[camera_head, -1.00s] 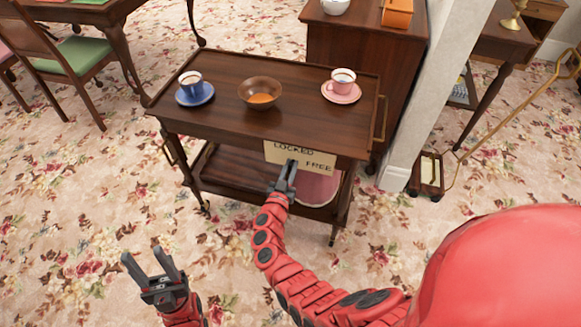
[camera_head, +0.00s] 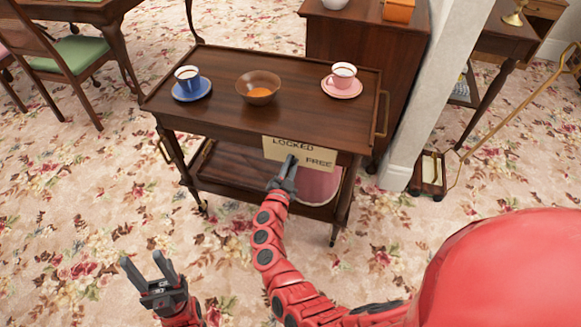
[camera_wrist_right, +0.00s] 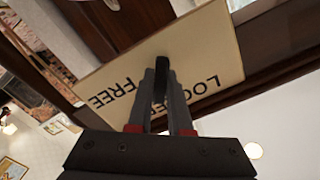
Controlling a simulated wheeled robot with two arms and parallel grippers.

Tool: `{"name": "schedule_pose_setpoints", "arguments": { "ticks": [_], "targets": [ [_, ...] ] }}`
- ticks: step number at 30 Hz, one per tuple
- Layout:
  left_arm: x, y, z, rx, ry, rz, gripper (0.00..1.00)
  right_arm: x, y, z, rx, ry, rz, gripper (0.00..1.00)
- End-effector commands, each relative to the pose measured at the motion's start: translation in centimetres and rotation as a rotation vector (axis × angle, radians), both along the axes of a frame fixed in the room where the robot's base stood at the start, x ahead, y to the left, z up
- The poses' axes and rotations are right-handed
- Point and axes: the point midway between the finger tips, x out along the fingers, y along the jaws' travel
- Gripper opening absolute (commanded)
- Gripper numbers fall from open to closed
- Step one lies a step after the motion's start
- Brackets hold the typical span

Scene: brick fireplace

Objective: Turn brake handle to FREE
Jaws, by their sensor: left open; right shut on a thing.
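The brake label plate (camera_head: 272,153), cream with LOCKED at upper left and FREE at lower right, is on the trolley's front side. The dark brake handle (camera_wrist_right: 161,66) stands out from the plate between the two words in the right wrist view. My right gripper (camera_head: 291,166) is shut on the handle; its fingers (camera_wrist_right: 161,92) hide part of the handle and of the word LOCKED. Which word the handle points to, I cannot tell. My left gripper (camera_head: 143,262) is open and empty above the carpet, front left of the trolley.
The wooden trolley (camera_head: 222,78) carries a blue cup (camera_head: 188,78) on a saucer, a brown bowl (camera_head: 258,87) and a pink cup (camera_head: 343,76) on a saucer. A cabinet (camera_head: 350,50) and white pillar (camera_head: 437,95) stand behind right. Carpet at front left is free.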

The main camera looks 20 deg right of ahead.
Motion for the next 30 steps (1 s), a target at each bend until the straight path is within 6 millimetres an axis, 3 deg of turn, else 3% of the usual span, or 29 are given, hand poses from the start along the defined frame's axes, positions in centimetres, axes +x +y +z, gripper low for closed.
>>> {"name": "schedule_pose_setpoints", "arguments": {
  "ticks": [18, 30],
  "targets": [
    [0.0, 0.0, -6.4, 0.000, 0.000, 0.000, 0.50, -0.2, -0.2, -0.9, 0.481, -0.322, -0.002, 0.00],
    [0.0, 0.0, -9.3, 0.000, 0.000, 0.000, 0.50, -0.2, -0.2, -0.8, 0.700, -0.470, -0.002, 0.00]
  ]
}}
